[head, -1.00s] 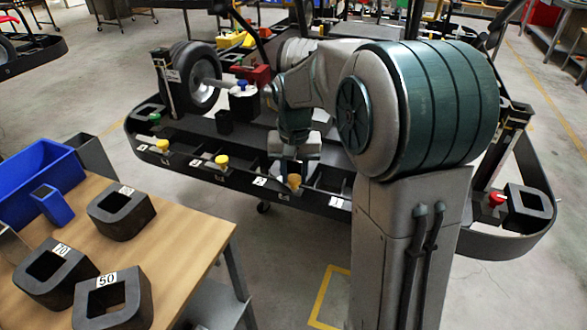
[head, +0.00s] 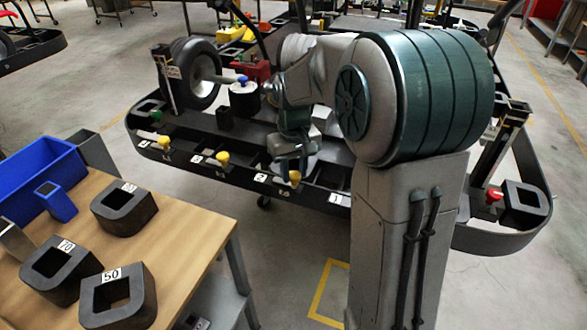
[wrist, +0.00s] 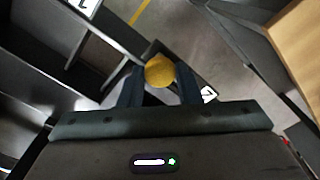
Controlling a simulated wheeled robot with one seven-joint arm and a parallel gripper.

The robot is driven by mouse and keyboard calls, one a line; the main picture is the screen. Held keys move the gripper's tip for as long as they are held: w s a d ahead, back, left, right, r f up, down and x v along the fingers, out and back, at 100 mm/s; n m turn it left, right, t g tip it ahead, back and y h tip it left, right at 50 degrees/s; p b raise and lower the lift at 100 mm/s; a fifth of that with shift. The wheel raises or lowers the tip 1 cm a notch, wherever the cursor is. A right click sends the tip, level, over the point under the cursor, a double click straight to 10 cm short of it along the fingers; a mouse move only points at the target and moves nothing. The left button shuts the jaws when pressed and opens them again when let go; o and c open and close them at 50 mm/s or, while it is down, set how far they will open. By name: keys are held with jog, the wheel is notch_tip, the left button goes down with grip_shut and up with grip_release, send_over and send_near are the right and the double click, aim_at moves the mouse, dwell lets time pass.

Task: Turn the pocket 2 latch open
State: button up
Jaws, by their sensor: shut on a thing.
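The yellow latch knob (head: 294,177) beside the pocket 2 label (head: 260,178) sits on the front rail of the kart stand. In the wrist view the round knob (wrist: 159,71) lies between my two fingers. My gripper (head: 291,168) reaches down onto it from above and is shut on it; its fingertips also show in the wrist view (wrist: 160,84). A label (wrist: 208,94) is partly visible just right of the fingers. The latch's body under the knob is mostly hidden, so I cannot tell its exact angle.
More yellow knobs (head: 222,158) sit farther left along the rail. A wheel (head: 192,75) stands on the stand's back left. The wooden table (head: 190,225) at lower left holds several dark blocks and a blue bin (head: 40,178). The floor between table and stand is clear.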

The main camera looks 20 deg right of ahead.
aim_at(294, 174)
jog(key=shift+w+r, duration=0.15)
jog(key=o, duration=1)
jog(key=shift+c, duration=0.2)
notch_tip(294, 174, up, 14)
jog(key=p, duration=0.1)
